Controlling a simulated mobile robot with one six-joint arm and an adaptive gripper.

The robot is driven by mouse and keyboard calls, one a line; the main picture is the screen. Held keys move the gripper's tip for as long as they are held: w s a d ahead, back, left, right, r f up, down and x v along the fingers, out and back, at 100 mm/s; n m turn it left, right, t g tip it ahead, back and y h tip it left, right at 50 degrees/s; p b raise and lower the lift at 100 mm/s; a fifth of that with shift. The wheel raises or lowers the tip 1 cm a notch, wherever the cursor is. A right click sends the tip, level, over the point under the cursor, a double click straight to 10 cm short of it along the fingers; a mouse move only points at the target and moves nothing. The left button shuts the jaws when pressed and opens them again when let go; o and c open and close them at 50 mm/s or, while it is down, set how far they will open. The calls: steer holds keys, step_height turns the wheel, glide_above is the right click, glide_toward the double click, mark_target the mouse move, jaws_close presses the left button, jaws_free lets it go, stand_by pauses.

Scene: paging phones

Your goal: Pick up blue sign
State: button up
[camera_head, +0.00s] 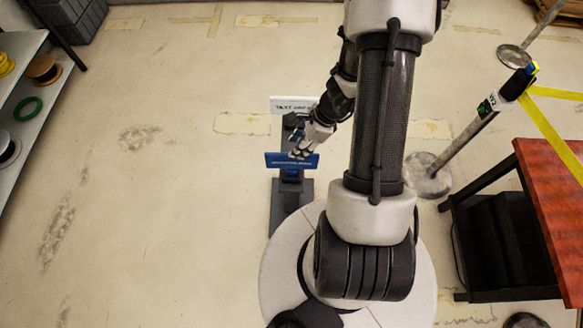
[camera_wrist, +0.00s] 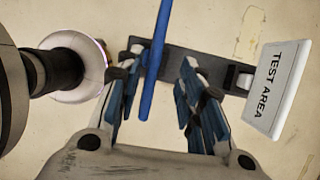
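The blue sign (camera_head: 280,161) stands upright on a dark stand (camera_head: 277,212) in front of my base in the head view. In the wrist view the blue sign (camera_wrist: 158,60) appears edge-on as a thin blue strip. My gripper (camera_wrist: 160,62) is open, with its fingers on either side of the strip and a gap visible on both sides. In the head view my gripper (camera_head: 302,148) is at the right part of the sign, by its upper edge. Its fingertips are small there, and contact is hard to judge.
A white "TEST AREA" sign (camera_wrist: 275,90) stands just beyond the blue one; it also shows in the head view (camera_head: 290,104). A post (camera_head: 465,133) with yellow tape and a red-topped table (camera_head: 550,190) are at right. Shelves (camera_head: 30,75) stand at left. The floor between is clear.

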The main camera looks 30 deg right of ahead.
mark_target(287, 161)
steer(key=b+x, duration=0.1)
steer(key=x, duration=0.3)
steer(key=shift+w+a+f+b, duration=0.1)
steer(key=shift+a+f+b, duration=0.05)
steer(key=shift+f+b, duration=0.2)
steer(key=x, duration=0.1)
steer(key=b+x, duration=0.2)
steer(key=x, duration=0.1)
steer(key=shift+s+a+f, duration=0.15)
steer(key=shift+s+a, duration=0.05)
steer(key=shift+s, duration=0.1)
steer(key=shift+w+a+f+b, duration=0.15)
steer(key=shift+w+f+b, duration=0.05)
steer(key=shift+f+b, duration=0.2)
steer(key=shift+f+b, duration=0.25)
steer(key=shift+b, duration=0.2)
steer(key=shift+c, duration=0.2)
jaws_close()
